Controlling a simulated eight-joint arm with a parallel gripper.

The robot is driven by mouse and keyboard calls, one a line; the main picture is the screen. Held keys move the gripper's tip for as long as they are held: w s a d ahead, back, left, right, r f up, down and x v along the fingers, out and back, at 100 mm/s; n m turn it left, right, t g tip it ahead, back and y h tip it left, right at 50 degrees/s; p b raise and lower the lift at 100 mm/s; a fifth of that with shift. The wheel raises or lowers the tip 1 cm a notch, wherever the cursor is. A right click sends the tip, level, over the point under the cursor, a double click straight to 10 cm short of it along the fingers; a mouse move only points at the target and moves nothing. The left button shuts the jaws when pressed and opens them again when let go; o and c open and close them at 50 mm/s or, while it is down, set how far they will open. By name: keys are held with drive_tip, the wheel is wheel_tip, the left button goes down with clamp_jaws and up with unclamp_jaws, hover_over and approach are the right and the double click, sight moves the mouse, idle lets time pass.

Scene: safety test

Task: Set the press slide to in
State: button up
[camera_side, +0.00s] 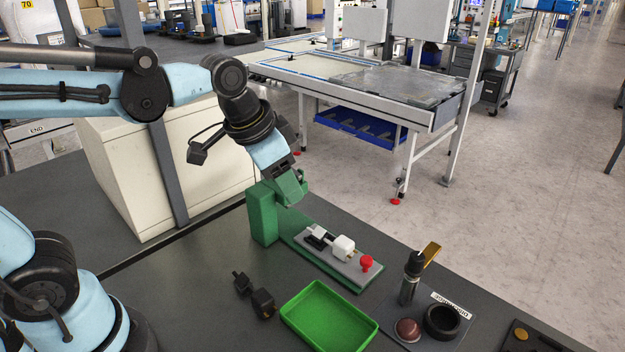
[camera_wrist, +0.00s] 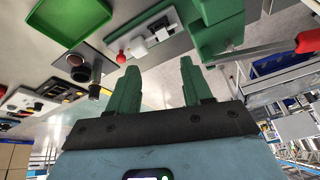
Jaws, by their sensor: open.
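The press has a green upright block (camera_side: 263,215) and a green base with a grey plate on it. A white slide block (camera_side: 343,246) sits on the plate, with a red knob (camera_side: 366,263) at the end away from the upright. My gripper (camera_side: 292,196) has green fingers and appears beside the upright's top, up and left of the slide; contact cannot be told. In the wrist view my gripper (camera_wrist: 159,65) is open and empty, with the white block (camera_wrist: 138,46) and red knob (camera_wrist: 121,57) beyond the fingers.
A green tray (camera_side: 328,345) lies in front of the press, with small black parts (camera_side: 262,302) to its left. A cream cabinet (camera_side: 190,168) is behind the arm.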

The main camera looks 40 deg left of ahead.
drive_tip(key=w+d+m+g, duration=0.3)
drive_tip(key=w+d+m, duration=0.15)
drive_tip(key=d, duration=0.25)
drive_tip(key=m+g, duration=0.2)
drive_tip(key=m, duration=0.1)
hover_over(366, 259)
wheel_tip(366, 259, down, 2)
drive_tip(key=shift+n+y, duration=0.25)
drive_tip(key=shift+y, duration=0.05)
wheel_tip(366, 259, down, 12)
drive_tip(key=shift+f, duration=0.1)
clamp_jaws()
